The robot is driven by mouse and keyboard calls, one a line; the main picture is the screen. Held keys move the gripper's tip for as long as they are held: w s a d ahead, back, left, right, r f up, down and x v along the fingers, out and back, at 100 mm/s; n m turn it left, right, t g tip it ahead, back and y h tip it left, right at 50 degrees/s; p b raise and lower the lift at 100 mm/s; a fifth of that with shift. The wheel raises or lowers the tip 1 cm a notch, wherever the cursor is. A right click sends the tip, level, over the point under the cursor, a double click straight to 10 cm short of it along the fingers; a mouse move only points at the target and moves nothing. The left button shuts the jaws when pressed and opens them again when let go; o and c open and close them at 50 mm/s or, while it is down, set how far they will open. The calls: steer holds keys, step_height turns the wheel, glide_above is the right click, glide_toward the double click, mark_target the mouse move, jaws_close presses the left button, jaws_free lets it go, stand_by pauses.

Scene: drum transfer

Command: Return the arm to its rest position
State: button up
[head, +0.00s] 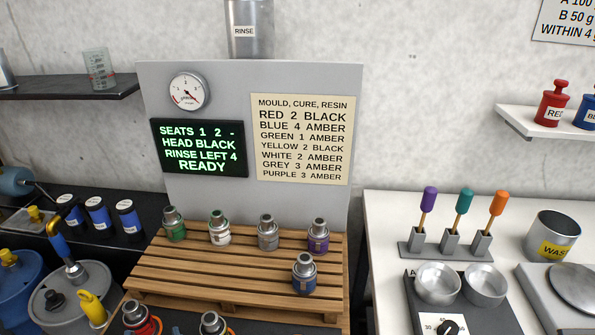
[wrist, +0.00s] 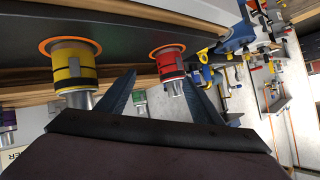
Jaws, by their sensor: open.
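My gripper (wrist: 158,98) shows in the wrist view with its two dark fingers spread apart and nothing between them that it grips. A red-banded canister (wrist: 169,64) appears between the fingers but farther off, on an orange ring. A yellow-banded canister (wrist: 75,68) stands on another orange ring, left of the fingers. My gripper and arm are not seen in the head view.
In the head view, several canisters stand on a wooden pallet (head: 175,276), including a blue one (head: 304,274) at its front. A display (head: 199,147) reads "SEATS 1 2 -", "HEAD BLACK", "RINSE LEFT 4", "READY". A bench with metal cups (head: 437,283) stands right.

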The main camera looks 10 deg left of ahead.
steer(key=shift+w+d+r+n+g+y+p, duration=0.15)
steer(key=shift+d+r+n+g+y+p, duration=0.2)
steer(key=shift+r+g, duration=0.4)
steer(key=d+g+h+p, duration=0.1)
steer(key=d+g, duration=0.1)
steer(key=d, duration=0.8)
steer(key=w+d+f+g+h+p, duration=0.1)
steer(key=d+g+h, duration=0.1)
steer(key=d, duration=0.8)
steer(key=w+d+f+m+g+h+p, duration=0.1)
steer(key=d+g+h+p, duration=0.1)
steer(key=d, duration=0.8)
steer(key=shift+w+f+h, duration=0.15)
steer(key=shift+w+h, duration=0.1)
steer(key=s+d+m, duration=0.1)
steer(key=d, duration=0.4)
steer(key=s+d+m+g+h, duration=0.1)
steer(key=d, duration=0.4)
steer(key=s+d+f+m+h, duration=0.1)
steer(key=d, duration=0.4)
steer(key=shift+d+g, duration=0.2)
steer(key=shift+g, duration=0.15)
